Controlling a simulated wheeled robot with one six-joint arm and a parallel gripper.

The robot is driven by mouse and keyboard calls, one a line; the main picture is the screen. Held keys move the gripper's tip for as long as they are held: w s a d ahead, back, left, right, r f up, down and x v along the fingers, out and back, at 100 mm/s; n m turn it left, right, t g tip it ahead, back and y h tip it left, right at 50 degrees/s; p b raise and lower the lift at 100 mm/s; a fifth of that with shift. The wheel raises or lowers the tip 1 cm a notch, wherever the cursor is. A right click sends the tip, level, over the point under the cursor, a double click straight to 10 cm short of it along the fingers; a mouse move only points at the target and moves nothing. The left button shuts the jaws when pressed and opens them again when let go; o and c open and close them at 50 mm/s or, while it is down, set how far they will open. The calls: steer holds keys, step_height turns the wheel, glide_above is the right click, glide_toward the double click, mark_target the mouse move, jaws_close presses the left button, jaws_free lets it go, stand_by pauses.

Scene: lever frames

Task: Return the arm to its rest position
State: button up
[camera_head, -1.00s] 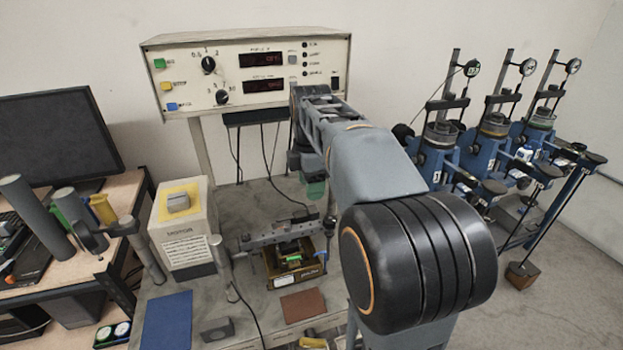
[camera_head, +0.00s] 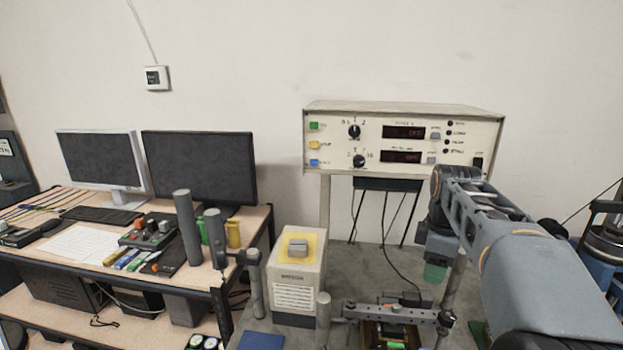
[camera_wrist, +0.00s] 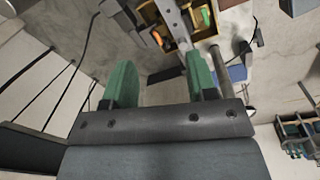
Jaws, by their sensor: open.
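My arm (camera_head: 530,270) reaches in from the lower right of the head view, its elbow raised and its forearm extending toward the control box. My gripper (camera_head: 435,271) hangs below the arm's far end, its green fingers pointing down over the grey bench. In the wrist view my gripper (camera_wrist: 160,80) shows two green fingers set wide apart. Nothing is between them but the bench surface and background. The fingers touch nothing that I can see.
A control box (camera_head: 403,140) with dials and displays stands behind the arm. A motor block (camera_head: 297,297) and a bar mechanism (camera_head: 395,314) stand on the bench. Left is a wooden desk (camera_head: 75,268) with monitors (camera_head: 199,166). Blue equipment (camera_head: 600,265) stands at the right edge.

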steer(key=f+m, duration=0.1)
steer(key=m, duration=0.1)
steer(key=f+m, duration=0.2)
steer(key=s+a+f+m, duration=0.1)
steer(key=shift+f+m+t, duration=0.15)
steer(key=shift+m+t, duration=0.15)
steer(key=shift+m, duration=0.1)
steer(key=s+a+f+m+t, duration=0.3)
steer(key=s+a+f+m, duration=0.3)
steer(key=s+a, duration=0.3)
steer(key=shift+s+a, duration=0.3)
steer(key=shift+s, duration=0.8)
steer(key=shift+f, duration=0.15)
steer(key=shift+c, duration=0.9)
steer(key=shift+d, duration=0.15)
